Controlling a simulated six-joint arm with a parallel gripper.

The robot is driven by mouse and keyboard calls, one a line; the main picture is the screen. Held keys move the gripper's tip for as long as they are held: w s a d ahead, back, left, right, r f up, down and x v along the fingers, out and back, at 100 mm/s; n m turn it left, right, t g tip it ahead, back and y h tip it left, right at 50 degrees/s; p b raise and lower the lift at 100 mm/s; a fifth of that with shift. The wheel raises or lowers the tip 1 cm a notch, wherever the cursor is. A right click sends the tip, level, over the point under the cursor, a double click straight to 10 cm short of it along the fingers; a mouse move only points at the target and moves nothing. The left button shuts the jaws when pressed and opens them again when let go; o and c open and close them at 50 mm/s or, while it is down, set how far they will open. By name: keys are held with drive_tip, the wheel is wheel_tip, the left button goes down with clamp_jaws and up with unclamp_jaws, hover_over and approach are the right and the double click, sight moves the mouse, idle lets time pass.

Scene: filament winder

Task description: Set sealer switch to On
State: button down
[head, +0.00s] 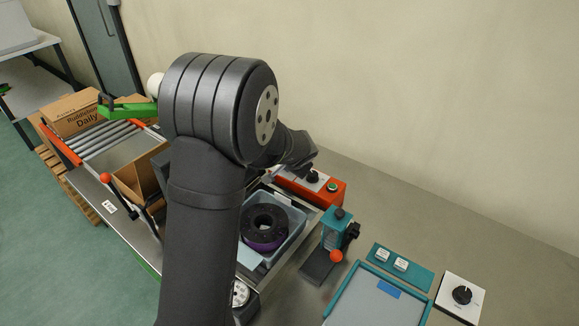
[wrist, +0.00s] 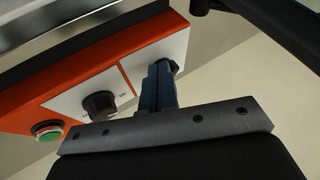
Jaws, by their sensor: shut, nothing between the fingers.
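An orange control box (head: 335,193) stands on the bench just right of my arm in the head view; it also fills the left of the wrist view (wrist: 110,82). A dark part (wrist: 173,66) shows just beside the fingertips, mostly hidden. Whether the fingers touch it I cannot tell. The printed labels are too small to read surely.
A grey bin with a black-and-purple spool (head: 264,228) sits in front of the box. A teal press with an orange ball (head: 336,240) stands to the right. Farther right are a teal-edged tray (head: 340,312) and a white plate with a black knob (head: 462,295).

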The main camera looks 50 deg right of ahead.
drive_tip(key=shift+d+r, duration=0.2)
drive_tip(key=shift+d, duration=0.55)
drive_tip(key=shift+s+a+f, duration=0.15)
drive_tip(key=shift+s+a, duration=0.2)
drive_tip(key=shift+a, duration=0.05)
drive_tip(key=s+a, duration=0.2)
drive_tip(key=shift+a, duration=0.3)
drive_tip(key=a+r, duration=0.6)
drive_tip(key=r, duration=0.2)
drive_tip(key=shift+s+a, duration=0.25)
drive_tip(key=shift+s, duration=0.05)
drive_tip(key=shift+f, duration=0.15)
